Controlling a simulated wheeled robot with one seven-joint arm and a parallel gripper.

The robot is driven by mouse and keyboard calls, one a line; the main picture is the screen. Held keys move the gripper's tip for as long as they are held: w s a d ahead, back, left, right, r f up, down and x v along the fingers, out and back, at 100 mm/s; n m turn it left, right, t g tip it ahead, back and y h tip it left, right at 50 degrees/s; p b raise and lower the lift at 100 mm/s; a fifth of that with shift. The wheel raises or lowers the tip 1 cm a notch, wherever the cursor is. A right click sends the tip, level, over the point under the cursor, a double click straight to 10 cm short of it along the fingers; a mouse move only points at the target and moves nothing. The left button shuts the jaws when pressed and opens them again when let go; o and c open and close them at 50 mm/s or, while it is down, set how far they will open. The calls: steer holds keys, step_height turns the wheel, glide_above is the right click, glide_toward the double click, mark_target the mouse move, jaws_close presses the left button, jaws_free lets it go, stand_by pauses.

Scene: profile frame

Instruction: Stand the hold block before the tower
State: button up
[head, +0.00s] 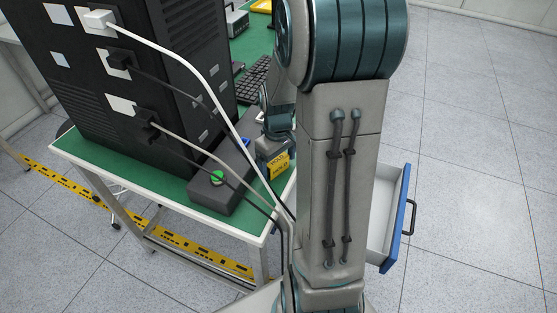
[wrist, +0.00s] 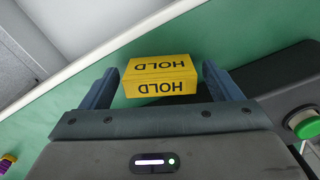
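The hold block (head: 279,165) is yellow with black lettering. It is on the green tabletop (head: 165,192) near its right edge in the head view. In the wrist view the hold block (wrist: 160,77) shows two faces marked HOLD, between my fingers. My gripper (wrist: 160,70) is open, with a finger on each side of the block and a narrow gap beside each. In the head view my gripper (head: 273,146) is over the block and partly hides it. The tower (head: 130,75) is a tall black case standing at the left of the table.
A dark box with a green button (head: 217,178) lies between tower and block. Cables, including a white one (head: 185,65), run from the tower past the box. A keyboard (head: 252,80) lies behind. An open blue drawer (head: 399,215) is at right. My arm hides part of the table.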

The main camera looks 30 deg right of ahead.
mark_target(277, 160)
step_height(277, 160, up, 12)
steer(key=s+a+r+m+t, duration=0.1)
steer(key=s+a+m+t, duration=0.2)
steer(key=s+a, duration=0.8)
steer(key=shift+s+a+r, duration=0.4)
steer(key=shift+s, duration=0.3)
